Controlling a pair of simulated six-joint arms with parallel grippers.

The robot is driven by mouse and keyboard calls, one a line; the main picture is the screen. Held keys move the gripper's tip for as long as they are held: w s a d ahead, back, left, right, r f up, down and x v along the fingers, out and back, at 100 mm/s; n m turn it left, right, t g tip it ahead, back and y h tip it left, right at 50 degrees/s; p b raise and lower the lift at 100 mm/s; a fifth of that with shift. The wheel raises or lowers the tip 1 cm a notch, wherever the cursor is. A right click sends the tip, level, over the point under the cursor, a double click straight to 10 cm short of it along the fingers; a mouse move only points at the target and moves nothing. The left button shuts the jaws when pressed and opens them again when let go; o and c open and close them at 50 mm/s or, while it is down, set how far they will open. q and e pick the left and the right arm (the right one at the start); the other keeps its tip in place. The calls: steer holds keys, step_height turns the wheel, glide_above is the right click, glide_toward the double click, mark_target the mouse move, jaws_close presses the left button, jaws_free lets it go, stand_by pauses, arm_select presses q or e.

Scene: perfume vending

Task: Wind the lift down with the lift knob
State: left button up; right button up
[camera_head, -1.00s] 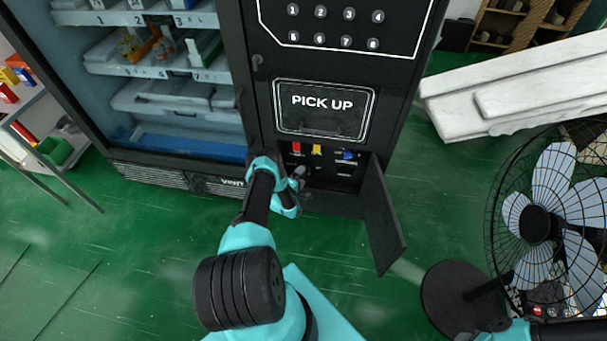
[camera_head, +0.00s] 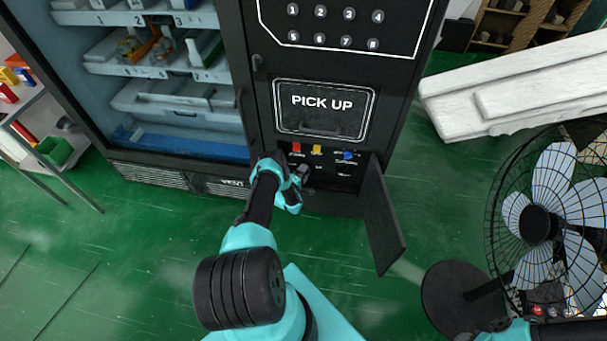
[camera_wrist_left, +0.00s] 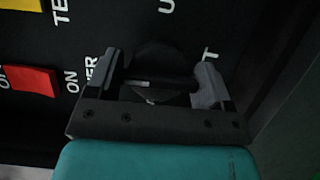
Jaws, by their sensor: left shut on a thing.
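The lift knob (camera_wrist_left: 156,60) is a dark round knob on the black control panel in the left wrist view, with a dark bar across it. My left gripper (camera_wrist_left: 160,82) is shut on it, one finger on each side. In the head view my left gripper (camera_head: 301,171) reaches into the open compartment below the PICK UP hatch (camera_head: 324,107). There the arm and gripper hide the knob.
A red switch (camera_head: 299,146), a yellow switch (camera_head: 317,150) and a blue switch (camera_head: 347,155) sit above the gripper. The open compartment door (camera_head: 382,222) stands right of my arm. A fan (camera_head: 540,225) stands further right. Green floor is clear in front.

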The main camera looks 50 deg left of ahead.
arm_select(q)
steer(key=shift+c, duration=0.7)
steer(key=shift+m, duration=0.5)
steer(key=o, duration=0.9)
steer(key=v, duration=1.7)
steer(key=shift+s+r, duration=0.2)
steer(key=shift+r, duration=0.1)
